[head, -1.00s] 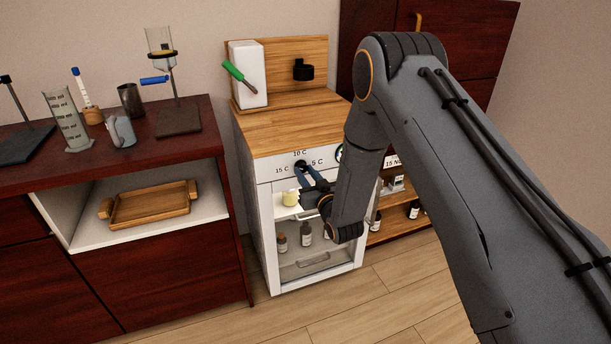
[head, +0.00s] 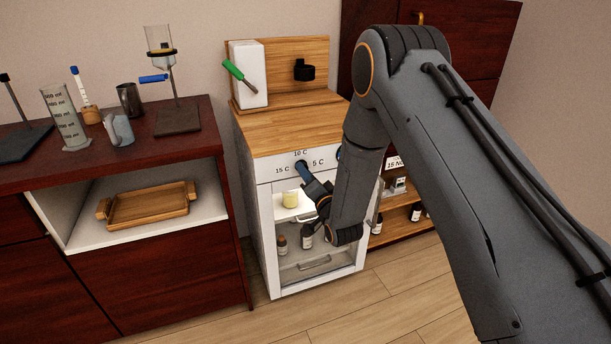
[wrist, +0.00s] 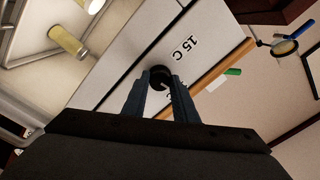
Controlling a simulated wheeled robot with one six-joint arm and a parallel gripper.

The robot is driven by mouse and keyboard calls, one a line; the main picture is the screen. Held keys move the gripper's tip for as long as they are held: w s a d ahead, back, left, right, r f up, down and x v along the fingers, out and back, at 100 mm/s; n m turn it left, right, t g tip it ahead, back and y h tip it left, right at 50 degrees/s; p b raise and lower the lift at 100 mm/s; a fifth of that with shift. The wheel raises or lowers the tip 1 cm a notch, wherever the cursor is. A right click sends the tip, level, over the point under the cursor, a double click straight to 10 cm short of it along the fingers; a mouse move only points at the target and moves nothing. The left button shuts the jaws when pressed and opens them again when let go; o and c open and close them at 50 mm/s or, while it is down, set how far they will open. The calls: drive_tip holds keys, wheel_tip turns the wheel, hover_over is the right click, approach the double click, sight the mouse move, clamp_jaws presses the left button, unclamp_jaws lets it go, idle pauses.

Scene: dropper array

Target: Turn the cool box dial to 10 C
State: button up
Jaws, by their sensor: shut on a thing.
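The cool box (head: 266,222) is a white cabinet with a wooden top and an open or clear front. Its dial (wrist: 159,77) is a small black round knob on the upper front panel, with 15 C, 10 C and 5 C printed around it. My gripper (head: 302,167) is at the dial, its two blue fingers shut on it. In the wrist view my gripper (wrist: 160,88) has one finger on each side of the knob. The fingers hide part of the knob and some print; I cannot tell which mark the dial points to.
Inside the cool box are a yellow-labelled jar (head: 290,199) and small brown bottles (head: 306,236). A dark red bench with a wooden tray (head: 150,205) stands to the left. A shelf with bottles (head: 416,212) is to the right, partly behind my arm.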

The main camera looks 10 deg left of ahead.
drive_tip(key=shift+m, duration=0.7)
drive_tip(key=o, duration=1.1)
drive_tip(key=shift+a, duration=0.1)
drive_tip(key=shift+s, duration=0.1)
drive_tip(key=b+v, duration=0.1)
drive_tip(key=v, duration=0.6)
drive_tip(key=shift+s+d, duration=0.25)
drive_tip(key=shift+s, duration=0.1)
